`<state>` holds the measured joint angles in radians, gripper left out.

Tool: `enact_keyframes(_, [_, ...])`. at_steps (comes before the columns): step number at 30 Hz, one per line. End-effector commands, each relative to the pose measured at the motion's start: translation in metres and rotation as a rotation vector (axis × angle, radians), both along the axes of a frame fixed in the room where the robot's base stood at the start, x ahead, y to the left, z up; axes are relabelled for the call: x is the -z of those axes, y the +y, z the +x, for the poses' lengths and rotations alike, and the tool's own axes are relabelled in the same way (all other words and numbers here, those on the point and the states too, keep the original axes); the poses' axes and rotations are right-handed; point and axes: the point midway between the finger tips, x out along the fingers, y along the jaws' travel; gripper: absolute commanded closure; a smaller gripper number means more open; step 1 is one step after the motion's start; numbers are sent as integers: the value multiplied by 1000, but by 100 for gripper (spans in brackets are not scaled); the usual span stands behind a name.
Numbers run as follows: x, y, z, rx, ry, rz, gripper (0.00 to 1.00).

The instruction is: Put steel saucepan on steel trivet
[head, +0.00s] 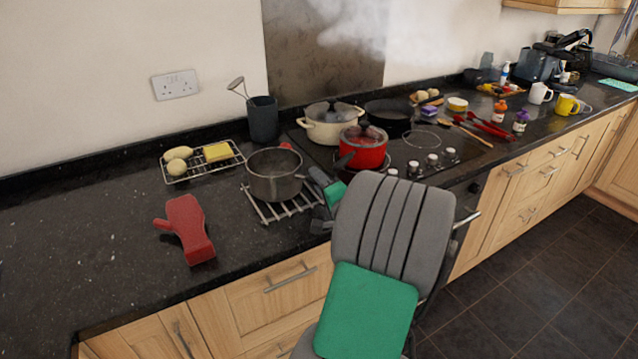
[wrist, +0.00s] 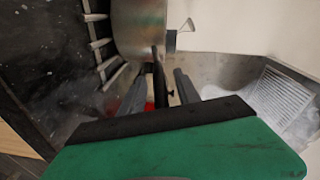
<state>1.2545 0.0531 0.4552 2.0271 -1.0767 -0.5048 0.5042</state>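The steel saucepan (head: 273,187) stands upright over the back part of the steel trivet (head: 262,214) and appears to rest on it. Its dark handle points right, towards my gripper (head: 319,197). In the wrist view, the saucepan's side (wrist: 138,28) is at the top and the trivet's bars (wrist: 101,48) are at the upper left. My gripper (wrist: 160,82) is open there, with one finger on each side of the black handle and gaps visible beside it. The handle's far end is hidden behind my gripper's body.
A red oven mitt (head: 187,229) lies left of the trivet. A wire rack (head: 228,163) with food is behind it, near a dark utensil pot (head: 263,120). A red pot (head: 364,151) and cream pot (head: 330,129) stand close on the right. The counter's left part is clear.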

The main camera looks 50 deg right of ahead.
Motion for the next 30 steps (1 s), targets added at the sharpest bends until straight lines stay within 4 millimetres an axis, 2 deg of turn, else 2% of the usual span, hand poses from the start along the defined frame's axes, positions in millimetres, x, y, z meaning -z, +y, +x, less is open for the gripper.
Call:
enact_keyframes(3, [-4, 0, -1, 1, 0, 0, 61])
enact_keyframes(5, [-2, 2, -9, 3, 1, 0, 61])
enact_keyframes(15, [-7, 32, -88, 8, 0, -1, 61])
enact_keyframes(18, [-9, 38, -103, 5, 0, 0, 61])
enact_keyframes(22, [-10, 43, -111, 2, 0, 0, 61])
enact_keyframes(30, [-10, 44, -111, -2, 1, -1, 61])
